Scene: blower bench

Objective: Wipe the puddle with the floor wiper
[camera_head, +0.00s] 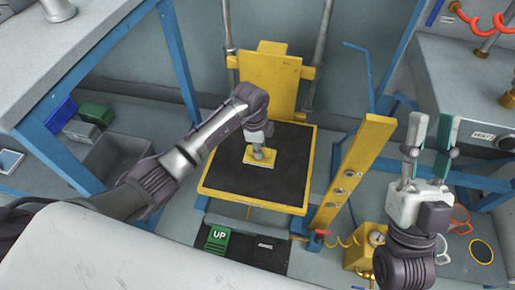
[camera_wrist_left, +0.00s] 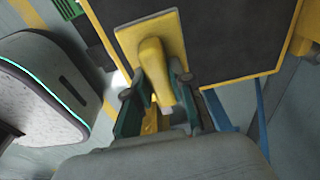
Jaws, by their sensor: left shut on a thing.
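The floor wiper (camera_head: 272,159) has a flat yellow plate and a yellow handle. In the head view my left gripper (camera_head: 260,147) is over the black top of a yellow-rimmed lift platform (camera_head: 225,175). I cannot tell whether the wiper touches that surface. My right gripper (camera_head: 431,132) is open and empty at the right, its teal-padded fingers pointing up in the picture. I cannot make out a puddle.
A yellow post (camera_head: 355,165) with knobs stands right of the platform. A green UP pedal (camera_head: 217,239) lies in front. A grey bin (camera_head: 117,158) and blue-framed bench (camera_head: 60,85) are at left. A grey bench (camera_head: 465,85) is at right.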

